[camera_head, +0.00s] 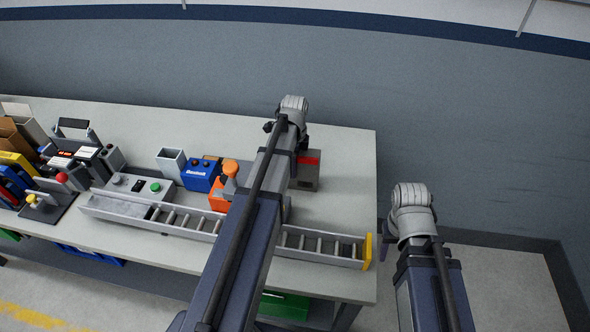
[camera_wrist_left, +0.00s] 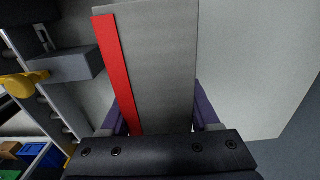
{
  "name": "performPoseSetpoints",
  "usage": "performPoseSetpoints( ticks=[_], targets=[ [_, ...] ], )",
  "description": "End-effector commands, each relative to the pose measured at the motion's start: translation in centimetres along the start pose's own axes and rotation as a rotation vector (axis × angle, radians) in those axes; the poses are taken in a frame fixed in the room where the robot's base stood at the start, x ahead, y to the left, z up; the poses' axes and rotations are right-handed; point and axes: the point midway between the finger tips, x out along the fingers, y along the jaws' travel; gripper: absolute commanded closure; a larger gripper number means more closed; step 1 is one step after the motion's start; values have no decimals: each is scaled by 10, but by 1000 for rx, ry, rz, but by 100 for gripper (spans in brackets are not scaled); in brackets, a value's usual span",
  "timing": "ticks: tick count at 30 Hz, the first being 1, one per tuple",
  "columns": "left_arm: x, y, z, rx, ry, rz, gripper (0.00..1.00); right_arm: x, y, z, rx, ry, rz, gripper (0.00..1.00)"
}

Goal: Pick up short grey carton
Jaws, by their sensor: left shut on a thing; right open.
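The short grey carton (camera_head: 307,170) with a red stripe stands on the bench near its right end, partly hidden by my left arm in the head view. In the left wrist view the grey carton (camera_wrist_left: 155,65) fills the middle, its red stripe along its left side. My left gripper (camera_wrist_left: 160,118) is shut on it, with a purple finger at each side. The left fingers are hidden behind my arm in the head view.
A roller conveyor (camera_head: 318,248) with a yellow end runs along the bench (camera_head: 345,150) front. Left of the carton stand a blue box (camera_head: 200,176), an orange object (camera_head: 219,196), a grey bin (camera_head: 171,162) and a button box (camera_head: 133,187). The bench's back right is clear.

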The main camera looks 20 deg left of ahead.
Motion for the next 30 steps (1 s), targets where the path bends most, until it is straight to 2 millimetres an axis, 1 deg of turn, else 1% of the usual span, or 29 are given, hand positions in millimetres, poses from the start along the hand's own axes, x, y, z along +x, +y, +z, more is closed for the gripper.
performPoseSetpoints(
  ticks=[5, 11, 17, 24, 27, 30],
  targets=[
    [-2, 0, 0, 0, 0, 0, 94, -2, 0, 0, 0, 0, 0, 50],
    [-16, 0, 0, 0, 0, 0, 94, -16, 2, 1, 0, 0, 0, 50],
    [-43, 0, 0, 0, 0, 0, 94, -43, 4, 2, -1, 0, 0, 50],
    [-82, 0, 0, 0, 0, 0, 94, -81, 8, 5, -2, 0, 0, 50],
    [-94, 0, 0, 0, 0, 0, 94, -93, 9, 6, -1, 0, 0, 50],
    [-100, 0, 0, 0, 0, 0, 94, -99, 9, 6, 1, 0, -1, 50]
  ],
)
